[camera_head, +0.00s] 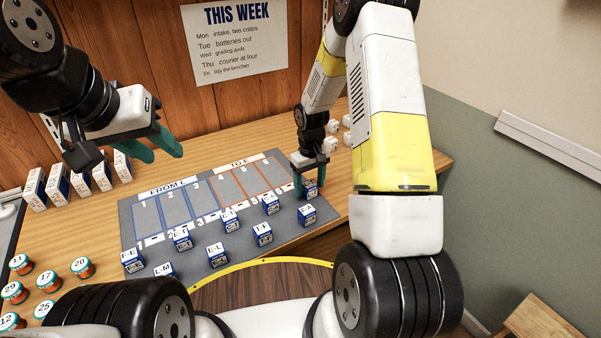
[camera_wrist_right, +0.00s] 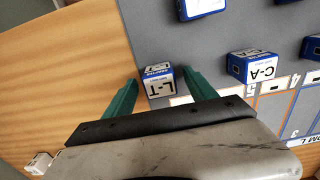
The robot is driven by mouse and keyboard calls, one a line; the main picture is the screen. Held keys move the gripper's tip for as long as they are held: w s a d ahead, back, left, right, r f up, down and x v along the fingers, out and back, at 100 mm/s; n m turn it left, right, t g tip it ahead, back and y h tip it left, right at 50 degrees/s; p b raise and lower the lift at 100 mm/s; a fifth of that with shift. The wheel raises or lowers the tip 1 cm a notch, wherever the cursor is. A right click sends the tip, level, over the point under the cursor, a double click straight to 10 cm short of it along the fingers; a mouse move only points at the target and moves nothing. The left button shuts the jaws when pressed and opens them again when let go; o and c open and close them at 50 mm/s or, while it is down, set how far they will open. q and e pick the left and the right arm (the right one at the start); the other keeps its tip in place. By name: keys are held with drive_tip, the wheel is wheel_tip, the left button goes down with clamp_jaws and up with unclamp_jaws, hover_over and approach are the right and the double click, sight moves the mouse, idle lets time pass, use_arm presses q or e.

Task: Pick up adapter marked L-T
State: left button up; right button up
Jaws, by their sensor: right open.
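The adapter marked L-T (camera_wrist_right: 158,86) is a small blue and white box. In the right wrist view it sits between the green fingers of my right gripper (camera_wrist_right: 160,78), which is open around it with its tips beside the box. In the head view my right gripper (camera_head: 308,172) is lowered at the right end of the grey mat, and the L-T adapter (camera_head: 311,189) shows partly behind its fingers. My left gripper (camera_head: 159,147) is raised above the table at the left, open and empty, its two green fingers apart.
Several other blue and white adapters, such as F-A (camera_head: 307,214) and C-A (camera_wrist_right: 252,66), stand close by on the grey mat (camera_head: 290,226). The mat has outlined numbered slots. White boxes (camera_head: 80,184) and round numbered pots (camera_head: 82,267) are at the left.

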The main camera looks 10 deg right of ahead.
clamp_jaws()
